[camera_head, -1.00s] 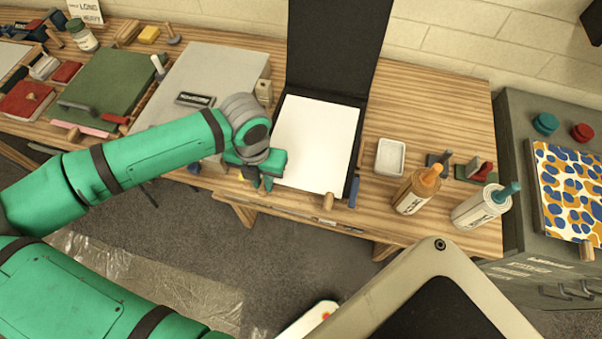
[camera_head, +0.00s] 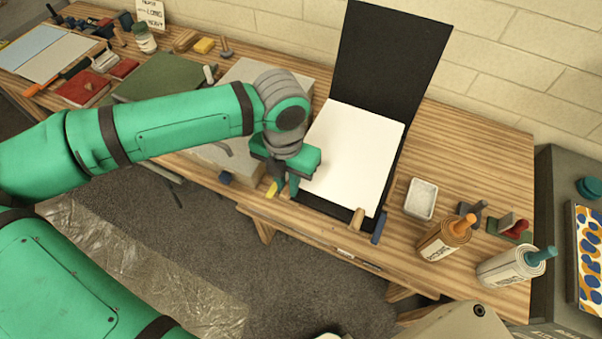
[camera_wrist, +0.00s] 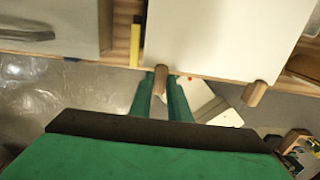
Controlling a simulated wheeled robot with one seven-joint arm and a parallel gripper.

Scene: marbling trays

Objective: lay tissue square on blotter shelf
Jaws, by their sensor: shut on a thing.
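A plain white square sheet (camera_head: 355,150), which looks like the tissue square, lies on the lower half of an open black folder (camera_head: 412,52) on the wooden bench. A wooden peg (camera_head: 357,218) sticks out at its near right corner; it also shows in the wrist view (camera_wrist: 256,93). My gripper (camera_head: 283,188) is at the sheet's near left corner. In the wrist view, my gripper (camera_wrist: 160,98) is shut on another wooden peg (camera_wrist: 160,78) at the sheet's edge. I cannot tell for sure which surface is the blotter shelf.
A white dish (camera_head: 421,198), an orange-capped bottle (camera_head: 446,238) and a teal-capped bottle (camera_head: 515,268) stand right of the folder. A grey cabinet (camera_head: 556,190) with a patterned print (camera_head: 588,255) is at far right. A pale slab (camera_head: 240,80) and green block (camera_head: 160,78) lie left.

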